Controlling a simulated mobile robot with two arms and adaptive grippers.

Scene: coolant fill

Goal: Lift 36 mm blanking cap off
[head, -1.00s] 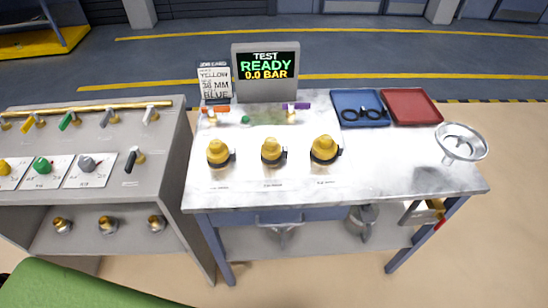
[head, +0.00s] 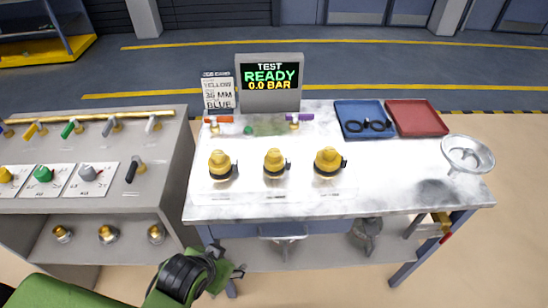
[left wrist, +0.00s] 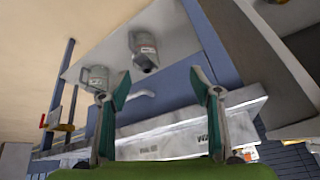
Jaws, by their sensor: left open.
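Three yellow blanking caps stand in a row on the workbench: left (head: 220,164), middle (head: 274,162) and right (head: 327,161). Each has a dark piece at its side. The size labels in front of them are too small to read, so I cannot tell which is 36 mm. My left gripper (head: 238,271) is open and empty, low in front of the bench's front edge and apart from the caps. In the left wrist view its two fingers (left wrist: 160,88) are spread, with the bench edge and lower shelf beyond. My right gripper is not in view.
A screen (head: 270,75) reads TEST READY 0.0 BAR beside a job card (head: 218,93). Orange (head: 218,119) and purple (head: 299,117) handled valves stand behind the caps. Blue (head: 347,107) and red (head: 416,117) trays and a funnel (head: 468,151) are at right. A valve cabinet (head: 165,180) stands left.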

